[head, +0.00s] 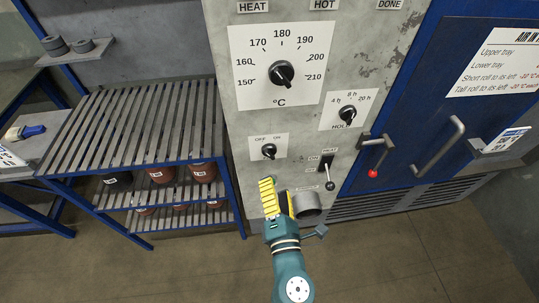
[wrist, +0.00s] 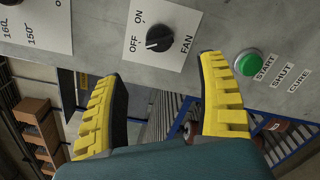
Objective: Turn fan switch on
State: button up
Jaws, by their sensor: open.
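The fan switch (wrist: 159,38) is a small black rotary knob on a white plate marked OFF, ON and FAN. In the wrist view it is at the top middle, and its pointer appears to be toward OFF. In the head view the fan switch (head: 268,151) is on the lower left of the grey panel. My gripper (head: 276,190) is just below it, with yellow ridged fingers. In the wrist view my gripper (wrist: 160,70) is open and empty, its fingers spread apart below the knob, not touching it.
A green button (wrist: 248,62) is close to the right fingertip. A HEAT lever (head: 327,170), a HOLD knob (head: 347,113) and a temperature dial (head: 281,74) share the panel. A round pipe stub (head: 307,208) is right of the gripper. A slatted rack (head: 140,125) stands left.

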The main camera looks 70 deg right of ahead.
aim_at(270, 157)
jog(key=x, duration=1.1)
jog(key=shift+d, duration=0.15)
jog(key=c, duration=1.2)
